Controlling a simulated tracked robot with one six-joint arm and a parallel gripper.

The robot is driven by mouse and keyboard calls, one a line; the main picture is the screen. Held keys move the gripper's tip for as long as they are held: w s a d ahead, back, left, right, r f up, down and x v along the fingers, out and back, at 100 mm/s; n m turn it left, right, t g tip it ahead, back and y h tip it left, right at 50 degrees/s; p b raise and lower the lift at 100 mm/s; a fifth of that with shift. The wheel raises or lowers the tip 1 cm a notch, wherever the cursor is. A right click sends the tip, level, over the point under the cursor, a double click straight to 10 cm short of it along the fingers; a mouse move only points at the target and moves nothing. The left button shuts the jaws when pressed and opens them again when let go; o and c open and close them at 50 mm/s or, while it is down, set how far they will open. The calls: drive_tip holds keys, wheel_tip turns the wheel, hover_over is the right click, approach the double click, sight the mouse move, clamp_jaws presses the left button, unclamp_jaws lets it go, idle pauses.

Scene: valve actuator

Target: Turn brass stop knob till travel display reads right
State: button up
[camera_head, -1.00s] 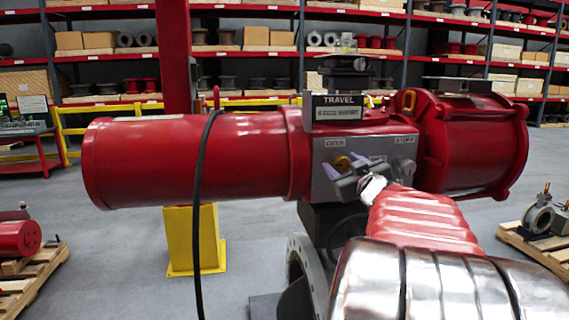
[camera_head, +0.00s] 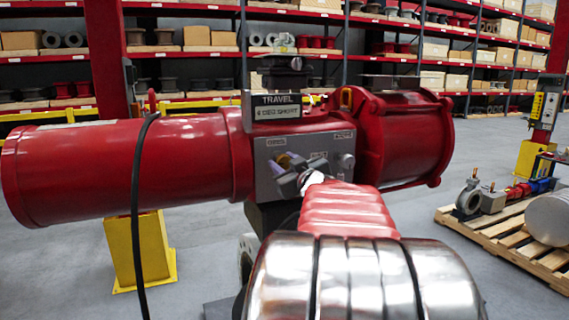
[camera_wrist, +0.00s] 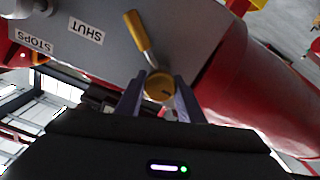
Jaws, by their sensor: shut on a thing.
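The red valve actuator (camera_head: 120,165) fills the left and middle of the head view, with a grey panel (camera_head: 318,142) on its front. The brass stop knob (camera_wrist: 158,85) is round with a dark mark, in the wrist view; a bit of brass shows in the head view (camera_head: 283,160). My gripper (camera_wrist: 160,92) is shut on the knob, one finger on each side. A brass lever-like piece (camera_wrist: 138,32) stands just beyond the knob, near a SHUT label. The travel display (camera_head: 276,107) on top seems to read "6 DEG SHORT"; the digit is small and blurred.
A grey knob (camera_head: 346,160) sits on the panel's right side. A black cable (camera_head: 138,200) hangs over the red cylinder. A pallet (camera_head: 510,240) with parts stands on the floor at right. Shelves (camera_head: 200,50) line the back.

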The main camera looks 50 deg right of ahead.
drive_tip(key=shift+n, duration=0.5)
drive_tip(key=o, duration=1.1)
drive_tip(key=shift+c, duration=0.2)
drive_tip(key=shift+s, duration=0.1)
drive_tip(key=v, duration=1.3)
drive_tip(key=shift+s+a, duration=0.15)
drive_tip(key=shift+s, duration=0.1)
drive_tip(key=shift+f, duration=0.1)
